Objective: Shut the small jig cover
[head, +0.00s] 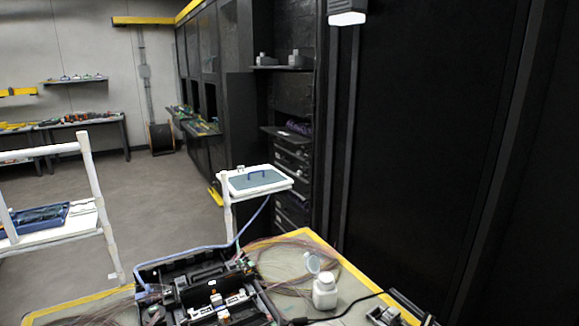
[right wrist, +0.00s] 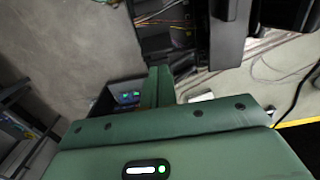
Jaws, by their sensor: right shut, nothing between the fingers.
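A black splicing unit (head: 205,285) with white and grey parts inside sits open on the work table, at the bottom of the head view. A small dark jig-like device (head: 385,315) is partly cut off at the table's right edge; I cannot tell which part is the small jig cover. My right gripper (right wrist: 158,86) shows in the right wrist view, its green fingers shut together and empty. Its tips are close to the dark unit (right wrist: 155,45); I cannot tell whether they touch. An upright dark panel (right wrist: 228,35) stands just beyond. My left gripper is not in view.
A white bottle (head: 325,291) with its round cap tilted open stands right of the unit. Loose thin fibres (head: 285,262) and a black cable (head: 345,308) lie on the yellow-edged table (head: 285,240). A white stand (head: 258,181) is behind; a dark cabinet rises at right.

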